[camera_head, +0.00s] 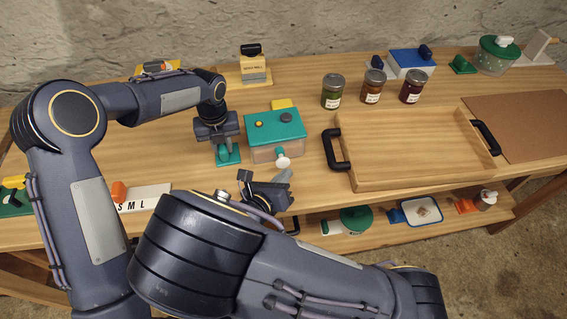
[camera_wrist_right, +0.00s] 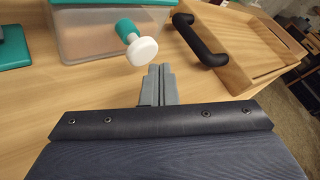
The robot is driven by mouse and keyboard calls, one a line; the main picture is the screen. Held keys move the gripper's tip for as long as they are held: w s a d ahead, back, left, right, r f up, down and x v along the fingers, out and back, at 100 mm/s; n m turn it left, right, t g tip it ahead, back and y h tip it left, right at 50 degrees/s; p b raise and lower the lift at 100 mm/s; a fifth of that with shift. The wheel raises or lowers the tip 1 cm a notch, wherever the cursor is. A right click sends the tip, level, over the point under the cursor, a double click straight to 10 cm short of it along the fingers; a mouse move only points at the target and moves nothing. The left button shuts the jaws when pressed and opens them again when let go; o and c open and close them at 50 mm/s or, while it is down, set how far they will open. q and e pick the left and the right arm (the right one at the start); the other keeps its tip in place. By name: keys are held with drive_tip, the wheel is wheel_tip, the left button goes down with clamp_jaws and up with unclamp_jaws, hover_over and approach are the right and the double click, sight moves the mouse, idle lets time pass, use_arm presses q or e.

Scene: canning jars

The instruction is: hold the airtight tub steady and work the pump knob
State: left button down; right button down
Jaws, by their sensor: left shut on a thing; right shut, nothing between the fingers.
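The airtight tub (camera_head: 262,153) is a clear box with a teal lid (camera_head: 275,130); the right wrist view shows its lower wall (camera_wrist_right: 90,35). A pump with a teal shaft and white knob (camera_head: 282,163) sticks out of its front, large in the right wrist view (camera_wrist_right: 142,51). My left gripper (camera_head: 227,150) is at the tub's left, shut on a grip at the teal side plate (camera_head: 229,159); its fingers mostly hide the grip. My right gripper (camera_head: 286,175) is shut and empty just in front of the knob, apart from it; its fingertips also show in the right wrist view (camera_wrist_right: 160,70).
A wooden tray (camera_head: 420,150) with black handles stands right of the tub. Three jars (camera_head: 372,88) stand behind the tray. A size block marked S M L (camera_head: 145,200) lies at the front left.

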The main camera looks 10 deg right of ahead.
sight(283, 165)
drive_tip(key=shift+w, duration=0.35)
drive_tip(key=shift+w+a, duration=0.1)
drive_tip(key=shift+w, duration=1.1)
idle(1.0)
drive_tip(key=shift+s, duration=1.65)
drive_tip(key=shift+s, duration=0.1)
drive_tip(key=shift+s+d, duration=0.15)
drive_tip(key=shift+s, duration=1.05)
drive_tip(key=shift+s+d, duration=0.15)
drive_tip(key=shift+s, duration=1.05)
use_arm(q)
drive_tip(key=c, duration=1.1)
unclamp_jaws()
